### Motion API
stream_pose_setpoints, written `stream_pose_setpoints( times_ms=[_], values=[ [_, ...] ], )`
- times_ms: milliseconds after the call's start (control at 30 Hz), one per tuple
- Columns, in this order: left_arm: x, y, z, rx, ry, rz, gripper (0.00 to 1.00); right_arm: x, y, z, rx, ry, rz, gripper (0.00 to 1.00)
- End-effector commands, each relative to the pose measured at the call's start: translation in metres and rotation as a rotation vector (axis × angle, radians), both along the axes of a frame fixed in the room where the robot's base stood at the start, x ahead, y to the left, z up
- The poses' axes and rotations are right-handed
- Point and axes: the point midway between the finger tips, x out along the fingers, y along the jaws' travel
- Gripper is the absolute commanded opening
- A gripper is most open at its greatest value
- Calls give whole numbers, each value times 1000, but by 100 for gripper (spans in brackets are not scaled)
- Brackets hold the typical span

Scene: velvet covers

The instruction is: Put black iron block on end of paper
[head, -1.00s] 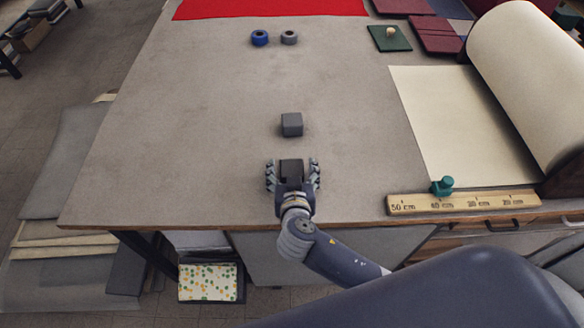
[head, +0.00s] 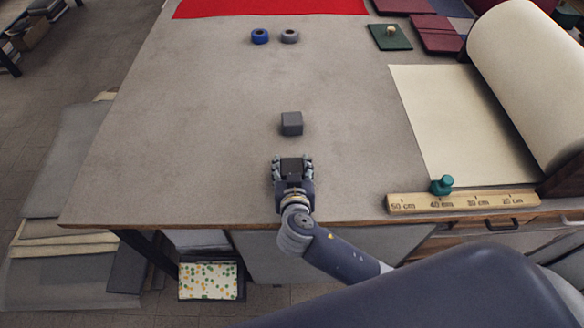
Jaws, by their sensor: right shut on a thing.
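The black iron block (head: 291,166) is near the front edge of the table, between the fingers of my right gripper (head: 292,160). The gripper is shut on it, fingers on its left and right sides. The block looks still at table level; I cannot tell whether it touches the table. The cream paper (head: 450,125) lies flat to the right, unrolled from a thick roll (head: 525,75). My left gripper is not in view.
A dark grey block (head: 291,123) sits just beyond my right gripper. A wooden ruler (head: 465,202) with a teal knob (head: 441,185) lies along the paper's near side. Blue (head: 259,37) and grey (head: 290,36) rings stand farther back. The table between gripper and paper is clear.

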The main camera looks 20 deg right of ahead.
Motion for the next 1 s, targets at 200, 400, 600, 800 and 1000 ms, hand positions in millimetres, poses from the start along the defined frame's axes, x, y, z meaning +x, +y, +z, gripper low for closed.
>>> stream_pose_setpoints(
  times_ms=[200,400,600,800,1000],
  values=[
    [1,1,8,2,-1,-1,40,1,0,13,2,-7,0,0],
    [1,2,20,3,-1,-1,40,1,0,30,2,-7,-2,0],
    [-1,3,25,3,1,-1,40,-8,3,38,1,-4,0,0],
    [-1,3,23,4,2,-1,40,-40,12,39,5,-2,0,0],
    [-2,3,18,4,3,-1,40,-84,24,43,5,-2,-1,0]
  ],
)
